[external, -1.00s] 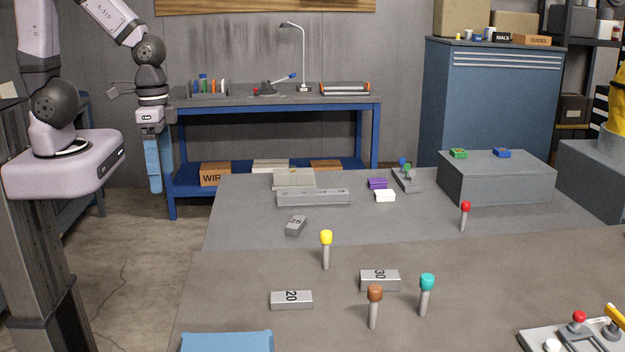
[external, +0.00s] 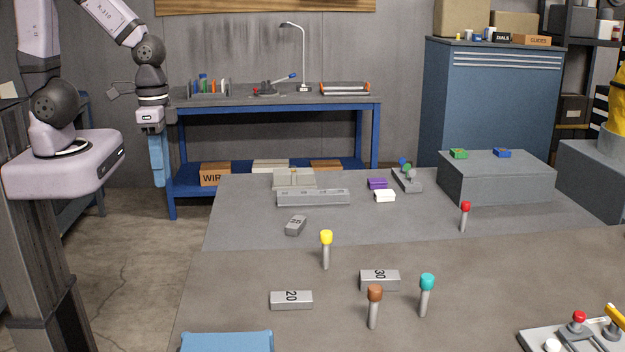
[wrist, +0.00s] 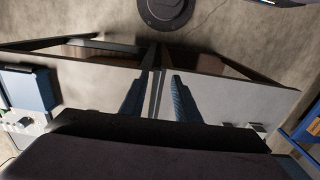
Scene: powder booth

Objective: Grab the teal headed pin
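The teal headed pin (external: 427,284) stands upright on the table in the external view, with a grey shaft. My gripper (external: 154,186) hangs pointing down off the table's left side, far from the teal pin. In the wrist view its two blue fingers (wrist: 160,88) stand apart with nothing between them. The teal pin does not show in the wrist view.
A yellow headed pin (external: 326,238) and a red headed pin (external: 465,206) also stand on the table. A lever panel (external: 545,340) is at front right, a blue object (external: 227,342) at front left.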

